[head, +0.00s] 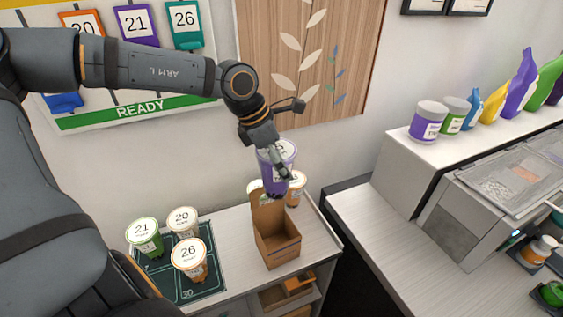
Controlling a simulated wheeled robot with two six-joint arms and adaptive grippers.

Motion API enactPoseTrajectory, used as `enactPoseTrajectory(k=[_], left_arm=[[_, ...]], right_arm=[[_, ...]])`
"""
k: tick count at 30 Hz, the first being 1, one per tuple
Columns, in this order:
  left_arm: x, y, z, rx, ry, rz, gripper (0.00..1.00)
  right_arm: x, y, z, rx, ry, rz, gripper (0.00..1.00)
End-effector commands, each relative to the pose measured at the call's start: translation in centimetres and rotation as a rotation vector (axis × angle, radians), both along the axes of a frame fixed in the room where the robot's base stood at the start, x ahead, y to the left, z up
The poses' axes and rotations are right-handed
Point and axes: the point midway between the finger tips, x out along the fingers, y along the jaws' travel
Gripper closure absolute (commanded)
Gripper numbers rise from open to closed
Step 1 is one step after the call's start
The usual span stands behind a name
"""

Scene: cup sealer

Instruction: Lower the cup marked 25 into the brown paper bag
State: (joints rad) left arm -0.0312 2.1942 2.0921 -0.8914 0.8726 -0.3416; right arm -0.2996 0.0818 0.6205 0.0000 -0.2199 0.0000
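My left gripper (276,163) is shut on a purple cup (272,182) with a pale lid. The number on the lid is partly covered by the gripper and cannot be read clearly. The cup is roughly upright, at the top rear of the open brown paper bag (278,249). The bag stands on the counter with a taller back panel, and its inside looks empty from here. I cannot tell whether the cup touches the bag. My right gripper is not in view.
An orange cup (297,189) stands just behind the bag, with another pale lid partly hidden beside it. Cups marked 21 (146,240), 20 (184,222) and 26 (190,261) stand on a dark tray (211,286) to the left. A gap separates this counter from the right one (385,235).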

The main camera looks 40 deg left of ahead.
Motion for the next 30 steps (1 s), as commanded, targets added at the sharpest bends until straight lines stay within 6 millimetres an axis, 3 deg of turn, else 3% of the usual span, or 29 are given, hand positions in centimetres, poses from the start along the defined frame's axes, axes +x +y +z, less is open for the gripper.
enactPoseTrajectory(k=[30], left_arm=[[0.0, 0.0, -6.0, 0.000, -0.001, 0.000, 0.72]], right_arm=[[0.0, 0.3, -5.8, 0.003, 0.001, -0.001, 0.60]])
